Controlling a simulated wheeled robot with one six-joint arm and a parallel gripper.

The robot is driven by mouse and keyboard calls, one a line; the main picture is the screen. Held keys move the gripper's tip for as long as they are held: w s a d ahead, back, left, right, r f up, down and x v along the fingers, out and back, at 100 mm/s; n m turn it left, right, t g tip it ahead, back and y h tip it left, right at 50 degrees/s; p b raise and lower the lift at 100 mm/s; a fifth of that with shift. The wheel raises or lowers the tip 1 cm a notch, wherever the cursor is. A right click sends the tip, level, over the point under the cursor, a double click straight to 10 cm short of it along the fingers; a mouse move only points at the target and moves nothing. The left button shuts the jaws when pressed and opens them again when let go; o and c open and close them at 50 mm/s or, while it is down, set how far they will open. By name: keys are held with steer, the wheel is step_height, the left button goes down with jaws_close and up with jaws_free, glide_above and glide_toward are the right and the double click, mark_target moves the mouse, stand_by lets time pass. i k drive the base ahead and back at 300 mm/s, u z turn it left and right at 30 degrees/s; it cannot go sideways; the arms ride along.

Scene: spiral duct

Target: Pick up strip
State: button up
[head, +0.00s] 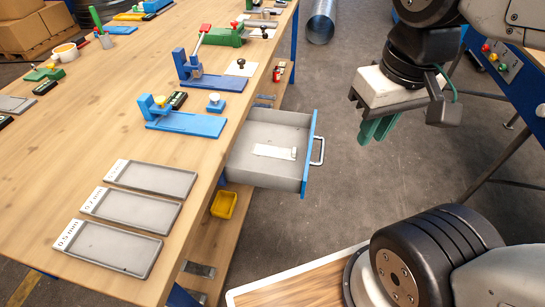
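A light, pale strip (274,152) lies flat on the floor of the open grey drawer (245,168). The drawer has a blue front (307,160) with a metal handle and is pulled out from under the wooden workbench. My gripper (378,130) hangs in the air to the right of the drawer, apart from the strip. Its green fingers point down and overlap in this view, so I cannot tell the gap between them. I see nothing hanging from them.
Three grey labelled trays (101,247) lie on the workbench (50,180) at the lower left; they look empty. Blue fixtures (187,123) and a green tool (222,37) stand further back. A yellow bin (224,204) sits below the drawer. The floor right of the drawer is clear.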

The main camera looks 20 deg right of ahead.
mark_target(261, 150)
steer(key=u, duration=0.5)
steer(key=k, duration=1.05)
steer(key=z, duration=0.55)
